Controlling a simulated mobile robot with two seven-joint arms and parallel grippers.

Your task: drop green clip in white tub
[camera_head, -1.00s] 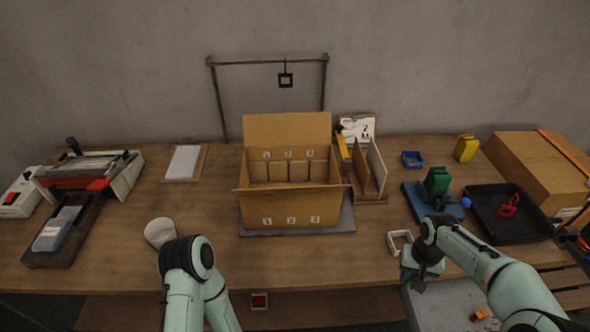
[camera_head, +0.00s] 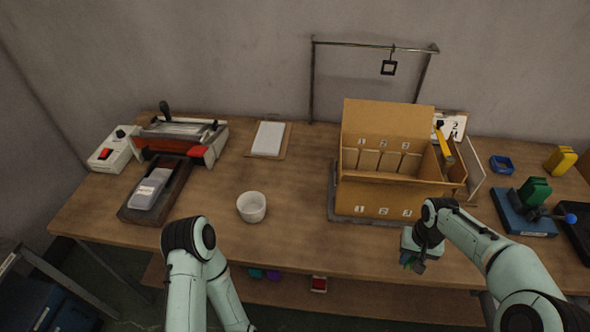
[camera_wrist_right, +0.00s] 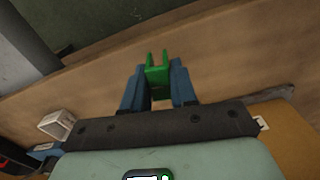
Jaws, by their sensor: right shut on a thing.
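The green clip (camera_wrist_right: 157,75) is between the blue fingers of my right gripper (camera_wrist_right: 158,88) in the right wrist view. In the head view my right gripper (camera_head: 412,264) is shut on it at the front edge of the table, below the cardboard box, with a bit of green showing. The white tub (camera_head: 251,207) stands upright on the table, left of the box and well left of my right gripper. Its inside looks empty. My left arm comes in at the bottom, left of the tub, but its gripper is not visible.
The open cardboard box (camera_head: 375,197) with numbered compartments stands right of the tub. A sealing machine (camera_head: 180,140) and a dark tray (camera_head: 133,214) with a grey packet are at the left. The table (camera_head: 292,215) between tub and box is clear.

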